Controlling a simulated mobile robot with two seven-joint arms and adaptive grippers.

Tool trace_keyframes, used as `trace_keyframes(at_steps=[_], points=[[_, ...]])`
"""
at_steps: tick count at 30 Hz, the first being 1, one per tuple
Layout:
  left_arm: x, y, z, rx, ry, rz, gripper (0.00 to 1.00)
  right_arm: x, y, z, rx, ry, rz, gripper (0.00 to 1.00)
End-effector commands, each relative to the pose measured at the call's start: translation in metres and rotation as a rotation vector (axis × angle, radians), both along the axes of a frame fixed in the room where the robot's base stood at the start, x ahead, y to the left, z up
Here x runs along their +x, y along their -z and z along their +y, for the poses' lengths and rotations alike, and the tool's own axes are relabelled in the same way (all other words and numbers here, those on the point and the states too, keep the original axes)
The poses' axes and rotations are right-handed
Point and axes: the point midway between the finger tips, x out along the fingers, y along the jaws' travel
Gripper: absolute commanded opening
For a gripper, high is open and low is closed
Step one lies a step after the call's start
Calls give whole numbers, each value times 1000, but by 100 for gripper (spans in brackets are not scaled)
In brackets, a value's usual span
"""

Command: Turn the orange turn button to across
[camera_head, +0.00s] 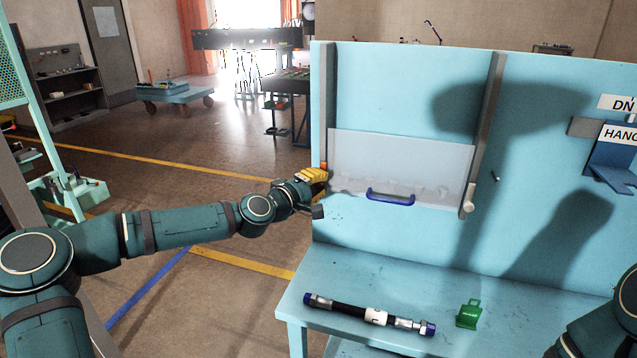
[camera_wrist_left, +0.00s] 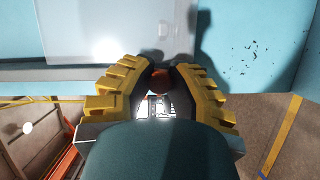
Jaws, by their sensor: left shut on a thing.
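The orange turn button (camera_head: 324,166) shows as a small orange piece at the left edge of the panel, beside the clear sliding guard (camera_head: 400,165). My left gripper (camera_head: 322,177), with yellow fingers, is at the button and shut on it. In the left wrist view the gripper (camera_wrist_left: 160,75) has its two yellow and black fingers on either side of the orange button (camera_wrist_left: 159,80). The fingers hide most of the button, so its angle cannot be told. My right gripper is not in view; only a part of my right arm shows at the lower right.
The guard has a blue handle (camera_head: 391,197) and sits between two grey rails. A white knob (camera_head: 468,204) is at its lower right. A black hose (camera_head: 369,313) with blue caps and a green bracket (camera_head: 469,313) lie on the blue bench (camera_head: 460,270). Open floor lies left of the bench.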

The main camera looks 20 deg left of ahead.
Motion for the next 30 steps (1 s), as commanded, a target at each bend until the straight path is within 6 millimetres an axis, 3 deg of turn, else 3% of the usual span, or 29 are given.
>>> trace_keyframes(at_steps=[23, 30], points=[[0, -3, -2, 716, 1, -29, 0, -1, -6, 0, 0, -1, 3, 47], [0, -5, -4, 930, 3, -37, 0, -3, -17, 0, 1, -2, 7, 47]])
